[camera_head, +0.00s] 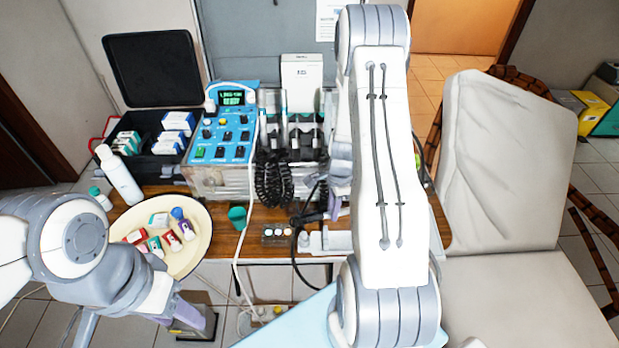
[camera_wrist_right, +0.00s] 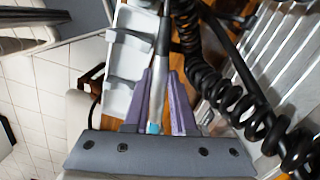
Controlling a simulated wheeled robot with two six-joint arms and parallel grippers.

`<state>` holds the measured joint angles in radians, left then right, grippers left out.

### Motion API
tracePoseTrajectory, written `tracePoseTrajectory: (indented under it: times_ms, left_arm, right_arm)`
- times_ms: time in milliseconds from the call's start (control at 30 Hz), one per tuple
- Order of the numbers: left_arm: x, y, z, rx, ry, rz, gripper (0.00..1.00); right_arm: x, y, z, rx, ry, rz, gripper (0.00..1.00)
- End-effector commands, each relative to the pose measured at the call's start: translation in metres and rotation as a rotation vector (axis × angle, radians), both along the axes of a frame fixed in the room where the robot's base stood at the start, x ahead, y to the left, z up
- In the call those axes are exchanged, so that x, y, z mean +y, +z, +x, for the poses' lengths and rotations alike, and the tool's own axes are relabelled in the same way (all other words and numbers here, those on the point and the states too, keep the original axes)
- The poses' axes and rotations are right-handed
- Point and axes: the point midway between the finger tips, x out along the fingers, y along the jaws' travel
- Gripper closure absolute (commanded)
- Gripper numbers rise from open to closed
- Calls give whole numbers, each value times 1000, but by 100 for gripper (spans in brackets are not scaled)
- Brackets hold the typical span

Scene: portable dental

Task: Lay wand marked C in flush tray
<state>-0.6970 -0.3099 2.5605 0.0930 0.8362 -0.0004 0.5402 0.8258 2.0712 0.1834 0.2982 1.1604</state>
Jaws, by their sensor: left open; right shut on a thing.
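My right gripper (camera_wrist_right: 161,80) is shut on a grey and black wand (camera_wrist_right: 161,45) with a teal band near its lower end, held lengthwise between the purple fingers. No letter is readable on it. In the head view my right gripper (camera_head: 335,200) is partly hidden behind my right arm, above the table's right part. A pale tray (camera_wrist_right: 124,52) with recesses lies just left of the wand in the wrist view; a white tray (camera_head: 330,241) shows below the gripper in the head view. I cannot tell if it is the flush tray. My left gripper (camera_head: 202,318) is open and empty at lower left.
A blue control unit (camera_head: 222,140) stands at the back, with black coiled cords (camera_head: 272,178) hanging in front. A teal cup (camera_head: 237,217), a small tray of round pots (camera_head: 277,244) and a cream plate (camera_head: 196,262) of small containers share the table. A padded chair (camera_head: 505,165) is at right.

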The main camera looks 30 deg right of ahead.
Motion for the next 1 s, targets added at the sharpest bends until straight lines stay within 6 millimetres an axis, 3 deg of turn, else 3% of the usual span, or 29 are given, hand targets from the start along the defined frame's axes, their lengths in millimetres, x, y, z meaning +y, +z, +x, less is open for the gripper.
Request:
tracePoseTrajectory:
  times_ms: [100, 367, 767, 1000]
  left_arm:
    - [0, 15, 0, -1, 0, -1, 50]
    - [0, 27, 0, -1, 0, -1, 50]
    - [0, 8, 0, -1, 0, -1, 50]
    - [0, 11, 0, -1, 0, -1, 50]
  right_arm:
    - [16, 11, -16, 13, -77, 69, 100]
    - [35, 19, -35, 17, -209, 179, 100]
    - [37, 0, -38, 16, -230, 198, 100]
    - [37, 1, -37, 16, -229, 198, 100]
